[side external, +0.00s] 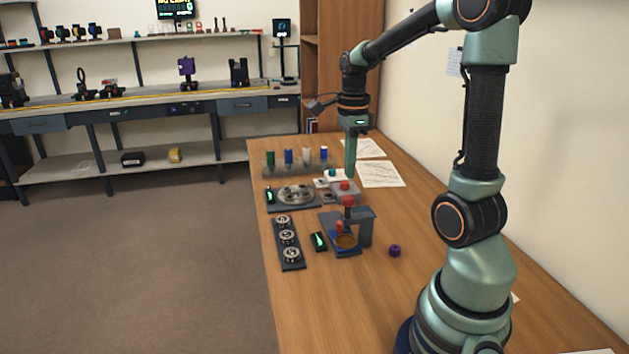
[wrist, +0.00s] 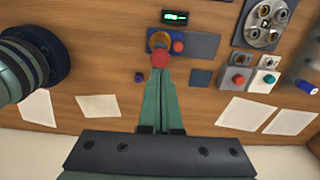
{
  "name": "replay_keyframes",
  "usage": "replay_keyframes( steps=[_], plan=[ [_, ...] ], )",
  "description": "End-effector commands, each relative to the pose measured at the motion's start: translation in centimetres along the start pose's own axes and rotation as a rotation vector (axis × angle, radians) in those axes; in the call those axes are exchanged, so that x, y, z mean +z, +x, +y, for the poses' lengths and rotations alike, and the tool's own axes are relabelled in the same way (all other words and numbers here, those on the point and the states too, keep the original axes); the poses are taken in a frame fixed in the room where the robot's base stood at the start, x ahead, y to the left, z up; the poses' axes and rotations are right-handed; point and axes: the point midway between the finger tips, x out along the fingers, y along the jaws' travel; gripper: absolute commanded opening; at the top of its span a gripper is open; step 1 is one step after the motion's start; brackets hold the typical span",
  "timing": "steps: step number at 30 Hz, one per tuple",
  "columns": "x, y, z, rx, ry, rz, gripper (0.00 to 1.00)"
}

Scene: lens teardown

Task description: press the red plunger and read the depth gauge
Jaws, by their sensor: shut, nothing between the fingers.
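The red plunger (side external: 348,201) is the knob on top of a small press stand (side external: 366,226); it also shows in the wrist view (wrist: 160,61). A tan round piece (side external: 347,241) lies below it on the stand's blue base. A lower red knob (side external: 339,228) sits beside it. The depth gauge (side external: 319,241) is a small dark box with a green display left of the stand; its reading is too small to make out, also in the wrist view (wrist: 175,17). My gripper (side external: 350,176) is shut and empty, pointing down, its tips above the plunger in the side view.
A metal disc tray (side external: 295,195) and a strip of rings (side external: 288,243) lie left. A purple ring (side external: 394,250) lies right. The front table area is clear.

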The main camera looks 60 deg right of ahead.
Motion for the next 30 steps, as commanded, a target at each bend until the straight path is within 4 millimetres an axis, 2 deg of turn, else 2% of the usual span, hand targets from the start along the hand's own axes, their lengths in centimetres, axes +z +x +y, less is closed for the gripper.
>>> replay_keyframes(
  steps=[3,9,14,24,26,30],
  plan=[
    [0.0,2.3,0.1,0.005,0.0,0.001,0.0],
    [0.0,4.6,0.1,0.002,0.0,0.0,0.0],
    [0.0,5.3,0.1,0.001,0.0,0.0,0.0],
    [0.0,5.4,0.0,0.0,0.0,0.0,0.0],
    [0.0,5.9,0.0,0.002,0.0,0.0,0.0],
    [0.0,8.2,0.0,0.005,0.0,0.001,0.0]
  ],
)
